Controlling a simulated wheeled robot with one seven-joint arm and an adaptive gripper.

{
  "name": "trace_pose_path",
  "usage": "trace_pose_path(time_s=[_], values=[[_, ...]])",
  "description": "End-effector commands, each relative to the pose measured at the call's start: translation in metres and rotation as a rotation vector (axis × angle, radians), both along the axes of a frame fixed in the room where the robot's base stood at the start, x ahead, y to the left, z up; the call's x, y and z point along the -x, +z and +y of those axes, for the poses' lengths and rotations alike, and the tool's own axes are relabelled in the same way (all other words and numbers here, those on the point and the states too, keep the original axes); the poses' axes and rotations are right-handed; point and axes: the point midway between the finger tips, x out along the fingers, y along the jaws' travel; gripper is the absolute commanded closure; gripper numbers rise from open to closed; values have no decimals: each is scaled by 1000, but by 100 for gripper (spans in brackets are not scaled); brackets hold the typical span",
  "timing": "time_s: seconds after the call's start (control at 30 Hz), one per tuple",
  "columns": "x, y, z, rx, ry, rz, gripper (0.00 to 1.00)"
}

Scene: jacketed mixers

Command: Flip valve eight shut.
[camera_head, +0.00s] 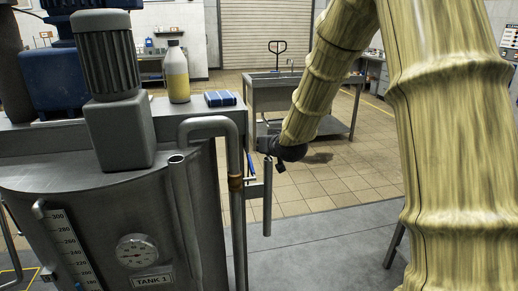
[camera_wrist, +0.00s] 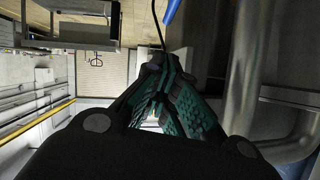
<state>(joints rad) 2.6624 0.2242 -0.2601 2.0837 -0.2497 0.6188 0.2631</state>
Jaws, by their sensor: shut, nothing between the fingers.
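A pipe on the right of the tank marked TANK 1 (camera_head: 152,281) has a brass-coloured fitting (camera_head: 236,184). A narrow blue lever (camera_head: 250,164) stands roughly upright just right of it. A blue tip (camera_wrist: 171,12) shows at the top of the wrist view, probably the same lever. No number eight is readable on it. My gripper (camera_head: 277,158) is right of the lever, near the top of a thin upright grey tube (camera_head: 267,198); I cannot tell whether they touch. In the wrist view my gripper (camera_wrist: 160,98) has its teal-padded fingers together and empty, apart from the blue tip.
The bent steel pipe (camera_head: 207,124) rises beside the tank; thick pipework (camera_wrist: 245,75) stands close on the right in the wrist view. A steel sink table (camera_head: 270,98) stands behind. Tiled floor is open beyond.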

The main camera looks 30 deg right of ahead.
Motion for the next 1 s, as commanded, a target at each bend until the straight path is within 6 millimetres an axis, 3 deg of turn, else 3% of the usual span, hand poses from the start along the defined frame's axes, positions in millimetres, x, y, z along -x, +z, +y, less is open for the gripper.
trace_pose_path(time_s=[0.4, 0.57, 0.8, 1.0], values=[[25, 12, 4, 0, 0, -3, 100], [26, -5, 11, -1, 10, -60, 100], [32, -34, 23, 30, -14, -265, 100], [44, -43, 23, 75, -72, -387, 100]])
